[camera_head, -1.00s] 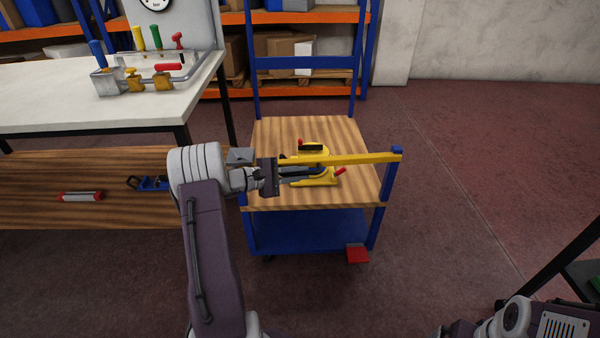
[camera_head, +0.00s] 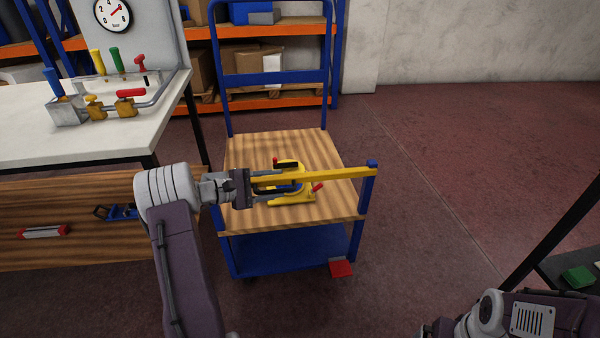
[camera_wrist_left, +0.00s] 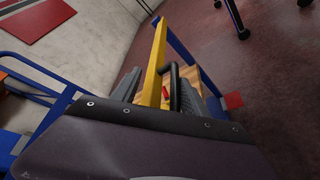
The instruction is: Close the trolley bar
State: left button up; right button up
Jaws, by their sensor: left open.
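The trolley (camera_head: 232,226) has a blue frame and wooden top. Its yellow bar (camera_head: 335,174) runs from a blue post (camera_head: 368,190) at the right front corner leftward across the front, above the wooden top. My left gripper (camera_head: 272,184) is at the bar's left end, with its fingers pointing right along it. In the left wrist view the bar (camera_wrist_left: 155,62) lies between the two open fingers, with a black handle-like piece (camera_wrist_left: 174,88) beside it. Contact with the fingers cannot be told. My right gripper is out of view; only my right arm shows.
A yellow device with a red knob (camera_head: 302,198) sits on the trolley top behind the bar. A white table (camera_head: 110,135) with valves and colored handles stands left, above a wooden shelf (camera_head: 70,190). Orange racks stand behind.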

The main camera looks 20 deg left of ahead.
pick_arm(q)
jog(key=d+r+p, duration=0.2)
jog(key=d+r, duration=0.7)
jog(key=d, duration=0.2)
jog(key=shift+d+p, duration=0.4)
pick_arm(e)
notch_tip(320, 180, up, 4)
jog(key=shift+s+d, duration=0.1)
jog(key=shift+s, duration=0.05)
